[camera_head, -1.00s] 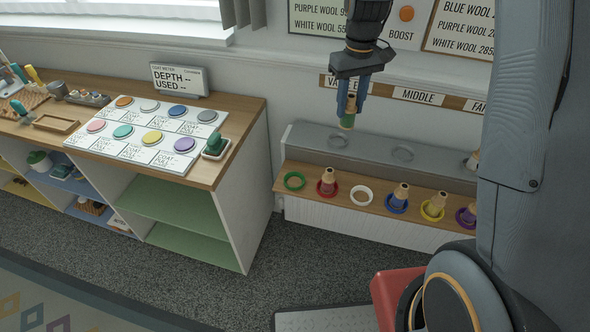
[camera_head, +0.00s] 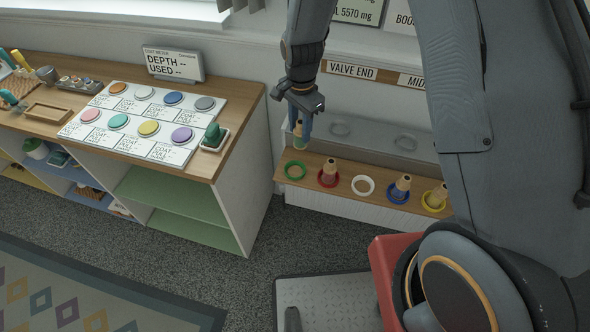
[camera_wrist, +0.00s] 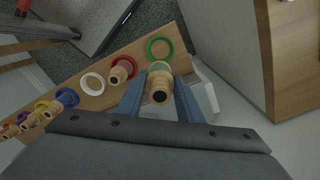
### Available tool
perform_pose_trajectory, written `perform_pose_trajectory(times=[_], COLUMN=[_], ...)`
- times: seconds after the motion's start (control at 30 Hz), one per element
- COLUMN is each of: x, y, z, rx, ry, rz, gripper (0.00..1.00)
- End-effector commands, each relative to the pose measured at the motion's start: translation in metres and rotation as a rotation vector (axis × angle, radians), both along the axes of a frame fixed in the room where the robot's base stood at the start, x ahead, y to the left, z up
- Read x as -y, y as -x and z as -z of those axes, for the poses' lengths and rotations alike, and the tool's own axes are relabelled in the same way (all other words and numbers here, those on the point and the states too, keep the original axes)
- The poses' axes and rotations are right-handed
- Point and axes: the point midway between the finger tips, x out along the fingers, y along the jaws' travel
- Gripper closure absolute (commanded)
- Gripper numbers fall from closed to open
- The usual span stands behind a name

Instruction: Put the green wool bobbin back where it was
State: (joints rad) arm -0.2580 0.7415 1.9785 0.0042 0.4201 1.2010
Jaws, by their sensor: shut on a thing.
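My gripper (camera_head: 301,117) is shut on the green wool bobbin (camera_head: 298,138), which hangs upright with its wooden top between the fingers. In the wrist view my gripper (camera_wrist: 159,96) holds the bobbin (camera_wrist: 159,82) by its tan neck, and only a little green shows past it. The empty green ring (camera_head: 295,170) lies at the left end of the wooden shelf, just below and in front of the bobbin. It also shows in the wrist view (camera_wrist: 159,47), beyond the bobbin. The bobbin appears apart from the ring.
On the wooden shelf (camera_head: 345,198), a red bobbin (camera_head: 328,172) stands right of the green ring, then an empty white ring (camera_head: 363,185), a blue bobbin (camera_head: 400,188) and a yellow bobbin (camera_head: 436,197). The wooden cabinet (camera_head: 245,150) stands to the left.

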Motion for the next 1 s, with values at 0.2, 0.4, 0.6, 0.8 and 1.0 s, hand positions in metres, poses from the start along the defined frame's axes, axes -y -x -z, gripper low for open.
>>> perform_pose_trajectory(times=[0.2, 0.4, 0.6, 0.8, 1.0], x=[-0.015, -0.016, -0.016, -0.016, -0.016], y=[0.012, 0.015, 0.015, 0.014, 0.014], z=[0.015, 0.038, 0.066, 0.078, 0.102], rx=[0.000, -0.003, -0.003, 0.000, -0.001], ry=[0.000, 0.001, 0.001, 0.000, 0.000], rz=[0.165, 0.190, 0.189, 0.188, 0.188], gripper=[0.89, 0.89, 0.89, 0.89, 0.89])
